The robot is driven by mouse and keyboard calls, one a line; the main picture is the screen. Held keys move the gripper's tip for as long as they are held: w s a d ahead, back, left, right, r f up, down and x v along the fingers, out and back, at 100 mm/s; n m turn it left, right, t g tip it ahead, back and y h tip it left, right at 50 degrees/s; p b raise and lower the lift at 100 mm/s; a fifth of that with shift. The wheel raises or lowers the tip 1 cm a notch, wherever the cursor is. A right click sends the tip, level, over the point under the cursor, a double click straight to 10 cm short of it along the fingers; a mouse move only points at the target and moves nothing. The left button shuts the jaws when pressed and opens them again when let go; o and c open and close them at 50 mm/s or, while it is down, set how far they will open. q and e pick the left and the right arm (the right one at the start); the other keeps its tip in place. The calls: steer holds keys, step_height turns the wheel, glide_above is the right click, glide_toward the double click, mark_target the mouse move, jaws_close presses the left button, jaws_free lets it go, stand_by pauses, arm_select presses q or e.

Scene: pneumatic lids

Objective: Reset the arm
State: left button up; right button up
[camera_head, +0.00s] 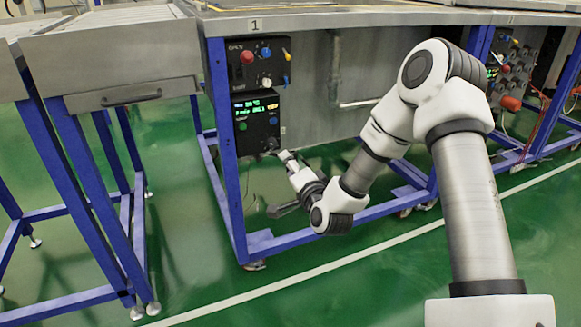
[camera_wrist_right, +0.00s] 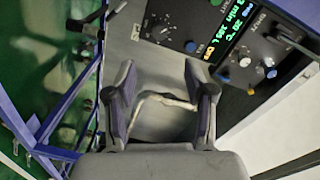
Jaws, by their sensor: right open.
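My right arm (camera_head: 386,130) reaches in from the lower right of the head view, toward the front of the bench marked 1. My right gripper (camera_head: 283,184) is open, with its fingers spread, low in front of the black control box with the green display (camera_head: 256,118). In the right wrist view, the two fingers of this gripper (camera_wrist_right: 162,95) stand apart with nothing held between them. The display box (camera_wrist_right: 235,35) shows there at the upper right, beyond the fingertips and apart from them. My left gripper is not in view.
An upper black box (camera_head: 258,62) with red and blue knobs sits above the display box. A blue frame leg (camera_head: 225,140) stands left of the boxes. A grey table (camera_head: 110,62) is at the left. The green floor (camera_head: 330,285) in front is clear.

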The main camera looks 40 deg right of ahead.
stand_by(0.3)
steer(key=s+a+f+n+g+y, duration=0.1)
steer(key=s+a+f+n+g, duration=0.3)
steer(key=f, duration=0.5)
steer(key=s+a+f+n+g+y, duration=0.1)
steer(key=s+a+f+g+y, duration=0.1)
steer(key=s+a+f, duration=0.55)
steer(key=s+a+f+n+g+y, duration=0.1)
steer(key=s+a+f+n+g, duration=0.2)
steer(key=f, duration=0.8)
steer(key=s+a+f+n+g, duration=0.1)
steer(key=s+f+n+g, duration=0.25)
steer(key=s, duration=0.65)
steer(key=s+a+f+n+g, duration=0.15)
steer(key=s+n+g, duration=0.35)
steer(key=s, duration=0.6)
step_height(320, 180, up, 36)
steer(key=p, duration=3.7)
steer(key=shift+w+d+r+t, duration=0.15)
steer(key=shift+w+t, duration=0.2)
steer(key=shift+w, duration=0.05)
steer(key=shift+m, duration=0.35)
